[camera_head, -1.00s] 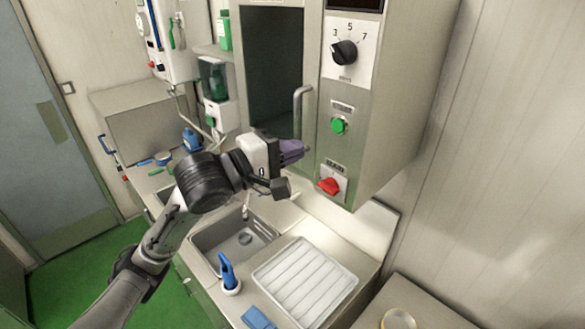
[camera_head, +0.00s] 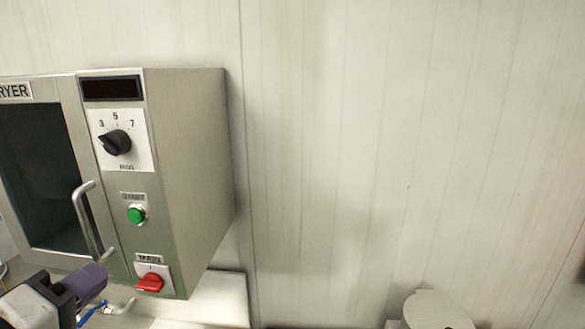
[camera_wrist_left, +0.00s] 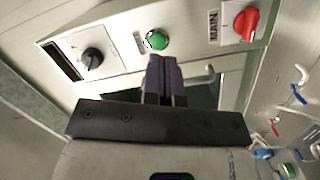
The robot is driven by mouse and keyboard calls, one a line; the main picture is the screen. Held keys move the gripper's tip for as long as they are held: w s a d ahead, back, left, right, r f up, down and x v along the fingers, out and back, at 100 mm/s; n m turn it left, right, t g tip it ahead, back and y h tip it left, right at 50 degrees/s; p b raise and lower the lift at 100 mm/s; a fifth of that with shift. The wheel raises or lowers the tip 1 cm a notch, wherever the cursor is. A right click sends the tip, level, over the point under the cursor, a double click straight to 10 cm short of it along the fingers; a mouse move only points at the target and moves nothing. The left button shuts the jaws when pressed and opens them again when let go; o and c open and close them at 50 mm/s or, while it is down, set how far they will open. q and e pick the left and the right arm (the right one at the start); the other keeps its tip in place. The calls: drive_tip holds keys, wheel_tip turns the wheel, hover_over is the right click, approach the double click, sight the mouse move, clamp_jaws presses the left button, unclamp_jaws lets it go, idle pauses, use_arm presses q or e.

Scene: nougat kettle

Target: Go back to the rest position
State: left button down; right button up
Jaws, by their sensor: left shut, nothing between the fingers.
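My left gripper (camera_head: 92,282) is at the lower left of the head view, in front of the dryer's lower edge. Its purple fingers are together with nothing between them. In the left wrist view the shut fingers (camera_wrist_left: 163,75) point at the dryer panel, near the green button (camera_wrist_left: 157,40). I cannot tell whether they touch the panel. The dryer (camera_head: 190,170) shows a black knob (camera_head: 116,142), the green button (camera_head: 136,214) and a red main switch (camera_head: 150,282). My right gripper is not in view.
The dryer's door handle (camera_head: 86,220) sticks out just above my left gripper. A pale panelled wall (camera_head: 400,150) fills the right side. A round pale object (camera_head: 435,310) shows at the bottom right. Blue and red taps (camera_wrist_left: 298,94) are at the right of the wrist view.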

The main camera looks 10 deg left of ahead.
use_arm(q)
wheel_tip(320, 180, down, 8)
drive_tip(key=w+a+r+m+g+y, duration=0.1)
drive_tip(key=a+m+g+y, duration=0.15)
drive_tip(key=m+y, duration=0.75)
drive_tip(key=s+d+f+m+g+h+p, duration=0.1)
drive_tip(key=s+d+f+m+g+h, duration=0.15)
drive_tip(key=f, duration=0.85)
drive_tip(key=s+d+f+m+g+h+p, duration=0.1)
drive_tip(key=s+d+f+m+g+h, duration=0.2)
drive_tip(key=f, duration=0.7)
drive_tip(key=s+d+f+n+g+h+p, duration=0.1)
drive_tip(key=s+d+f+g, duration=0.2)
drive_tip(key=s+f, duration=0.5)
drive_tip(key=s+d+f+n+g+h, duration=0.1)
drive_tip(key=s+d+f+g, duration=0.2)
drive_tip(key=s+f, duration=0.5)
drive_tip(key=s, duration=0.3)
drive_tip(key=shift+s+d+p, duration=0.25)
drive_tip(key=shift+p, duration=0.15)
